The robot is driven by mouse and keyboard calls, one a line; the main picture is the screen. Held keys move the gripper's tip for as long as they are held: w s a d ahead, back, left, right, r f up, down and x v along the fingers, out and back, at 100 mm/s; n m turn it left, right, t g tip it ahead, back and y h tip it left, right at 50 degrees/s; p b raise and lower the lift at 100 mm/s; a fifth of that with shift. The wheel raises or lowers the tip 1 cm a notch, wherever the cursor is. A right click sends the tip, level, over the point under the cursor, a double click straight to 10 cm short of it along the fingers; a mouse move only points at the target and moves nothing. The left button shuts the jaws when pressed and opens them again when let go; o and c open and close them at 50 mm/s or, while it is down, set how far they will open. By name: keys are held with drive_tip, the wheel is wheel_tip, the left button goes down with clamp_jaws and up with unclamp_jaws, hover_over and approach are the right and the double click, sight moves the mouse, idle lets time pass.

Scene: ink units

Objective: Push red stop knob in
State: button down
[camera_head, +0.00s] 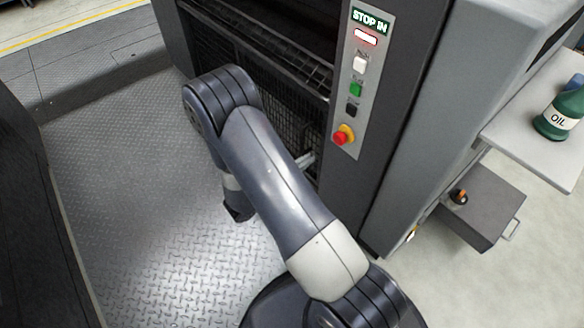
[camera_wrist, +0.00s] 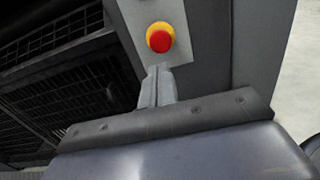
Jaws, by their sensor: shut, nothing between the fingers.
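The red stop knob (camera_head: 340,137) sits on a yellow collar at the bottom of a light grey control panel (camera_head: 351,113) on the dark machine. In the wrist view the knob (camera_wrist: 160,39) is just beyond the fingertips, near the top middle. My gripper (camera_wrist: 157,72) is shut and empty, its fingers pointing up toward the knob. It looks close below the knob, and I cannot tell whether it touches. In the head view my gripper (camera_head: 306,160) shows only in part beside my arm, left of and below the knob.
Mesh guards (camera_wrist: 75,95) are left of the panel. An oil bottle (camera_head: 558,120) stands on a shelf at right. The tread-plate floor (camera_head: 120,180) is clear.

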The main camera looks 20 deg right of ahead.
drive_tip(key=shift+v, duration=2.1)
drive_tip(key=shift+d, duration=0.1)
